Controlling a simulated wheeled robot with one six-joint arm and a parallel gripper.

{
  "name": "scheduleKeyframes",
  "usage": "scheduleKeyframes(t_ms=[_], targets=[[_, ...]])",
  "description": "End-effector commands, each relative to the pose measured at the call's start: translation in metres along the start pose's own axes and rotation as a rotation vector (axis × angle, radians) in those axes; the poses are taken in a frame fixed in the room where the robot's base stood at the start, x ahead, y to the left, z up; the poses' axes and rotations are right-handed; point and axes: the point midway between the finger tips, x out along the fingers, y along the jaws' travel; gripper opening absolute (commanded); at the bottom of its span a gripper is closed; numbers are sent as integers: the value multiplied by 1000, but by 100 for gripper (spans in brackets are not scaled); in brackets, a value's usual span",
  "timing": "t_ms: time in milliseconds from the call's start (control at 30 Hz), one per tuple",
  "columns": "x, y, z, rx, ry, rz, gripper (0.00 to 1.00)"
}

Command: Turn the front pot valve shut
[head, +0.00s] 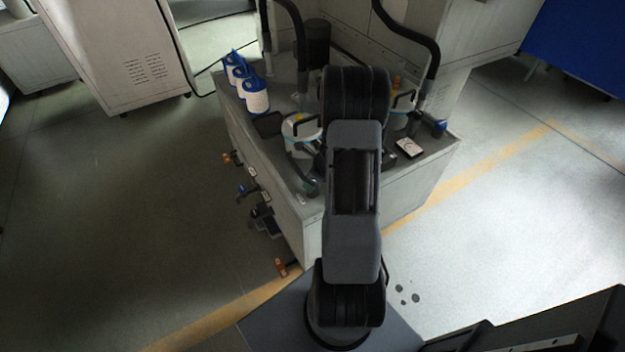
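Two pale round pots stand on the grey-topped cabinet in the head view: a left pot (297,127) and a right pot (404,101) partly behind my arm. An orange part (397,82) shows by the right pot. A blue-ended fitting (438,127) sits at the cabinet's right edge. Along the left side are an orange fitting (232,158), a blue one (246,190) and a lower orange one (281,266). I cannot tell which is the front pot valve or how its handle is set. My gripper is hidden behind my arm.
Three blue-and-white containers (256,97) stand at the cabinet top's (436,143) left edge. Black hoses (418,42) rise at the back. A small white dial plate (409,147) lies at right. A black box-like part (264,221) juts from the left side. Floor (120,210) is clear at left.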

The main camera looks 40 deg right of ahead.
Motion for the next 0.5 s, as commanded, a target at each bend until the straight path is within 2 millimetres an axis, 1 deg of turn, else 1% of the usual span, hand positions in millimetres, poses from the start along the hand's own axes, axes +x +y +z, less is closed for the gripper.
scheduleKeyframes(t_ms=[200,500], targets=[[0,0,0,72,0,-32,31],[0,0,1,107,-1,-46,31]])
